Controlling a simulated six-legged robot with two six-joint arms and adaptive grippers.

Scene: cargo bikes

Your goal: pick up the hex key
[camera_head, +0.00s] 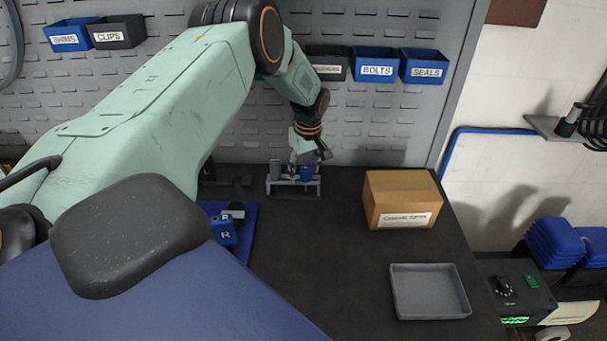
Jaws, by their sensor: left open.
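My left arm reaches in from the left across the bench. Its gripper (308,155) is open, pointing down just above a small grey rack (293,190) at the back of the bench. The rack holds a grey upright item (275,169) and a blue item (306,174). I cannot make out a hex key; the gripper covers part of the rack's top, and the parts there are very small. I cannot tell whether the fingers touch anything. My right gripper is not in view.
A cardboard box (401,187) stands right of the rack. An empty grey tray (430,291) lies at the front right. Blue parts marked R (224,231) lie on a blue mat (249,218). Labelled bins (375,67) hang on the back panel. The middle of the dark bench (325,250) is clear.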

